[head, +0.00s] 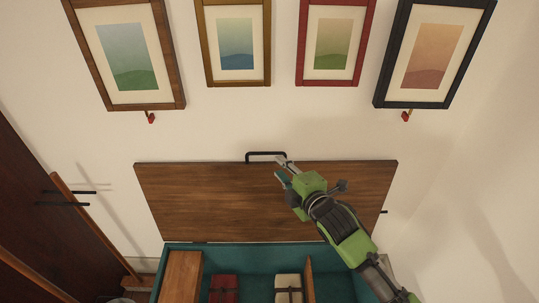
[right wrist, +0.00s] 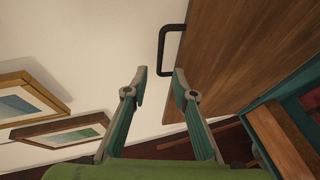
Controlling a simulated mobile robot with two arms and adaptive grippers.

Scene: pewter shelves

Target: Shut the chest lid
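The chest lid (head: 220,195) is a brown wooden panel raised up against the wall behind the teal chest (head: 258,258), which stands open. A black bar handle (head: 262,153) sits at the middle of the lid's top edge. My right gripper (head: 282,167) is at the handle's right end. In the right wrist view my right gripper (right wrist: 159,74) has its fingers apart with nothing between them. The handle (right wrist: 162,50) shows just beyond the fingertips there, beside the lid (right wrist: 235,50). I cannot tell whether they touch. My left gripper is not in view.
Inside the chest are a wooden piece (head: 180,277), a red bundle (head: 223,289) and a cream bundle (head: 288,287). Several framed pictures, one of them gold-framed (head: 210,42), hang above the lid. A dark wooden door or cabinet (head: 30,215) stands at the left.

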